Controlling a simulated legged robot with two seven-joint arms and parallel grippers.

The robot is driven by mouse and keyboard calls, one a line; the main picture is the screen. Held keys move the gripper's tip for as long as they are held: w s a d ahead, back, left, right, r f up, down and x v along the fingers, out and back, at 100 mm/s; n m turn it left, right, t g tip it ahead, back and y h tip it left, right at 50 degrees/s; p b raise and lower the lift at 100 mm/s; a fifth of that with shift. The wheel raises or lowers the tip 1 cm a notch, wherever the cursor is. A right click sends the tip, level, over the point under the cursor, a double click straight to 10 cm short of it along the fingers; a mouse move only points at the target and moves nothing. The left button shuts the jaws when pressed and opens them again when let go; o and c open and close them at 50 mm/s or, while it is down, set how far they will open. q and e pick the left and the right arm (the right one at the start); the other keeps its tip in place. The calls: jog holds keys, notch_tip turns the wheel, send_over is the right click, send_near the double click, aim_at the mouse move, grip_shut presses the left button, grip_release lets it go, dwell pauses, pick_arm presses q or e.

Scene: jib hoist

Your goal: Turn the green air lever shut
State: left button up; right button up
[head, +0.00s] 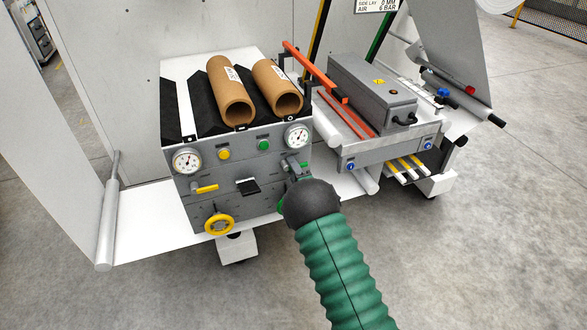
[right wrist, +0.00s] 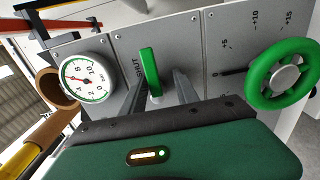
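The green air lever (right wrist: 150,72) is on the grey panel in the right wrist view, beside the printed word SHUT. It runs roughly up and down in that picture. My right gripper (right wrist: 159,84) is open, with one finger on each side of the lever's near end. I cannot tell whether either finger touches it. In the head view my right gripper (head: 294,168) is at the right side of the panel, below the right gauge (head: 297,136). The dark wrist ball and green sleeve hide part of that area. My left gripper is not in view.
A green handwheel (right wrist: 283,76) is close to the right gripper. The panel also carries a yellow lever (head: 206,188), a yellow handwheel (head: 219,225), a left gauge (head: 187,161) and two buttons. Cardboard tubes (head: 230,92) lie on top. A grey box unit (head: 365,92) stands to the right.

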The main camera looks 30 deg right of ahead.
jog(key=shift+r, duration=0.2)
jog(key=p+v, duration=0.3)
jog(key=v, duration=1.3)
jog(key=shift+s+f, duration=0.2)
jog(key=shift+s, duration=0.2)
jog(key=shift+a, duration=0.1)
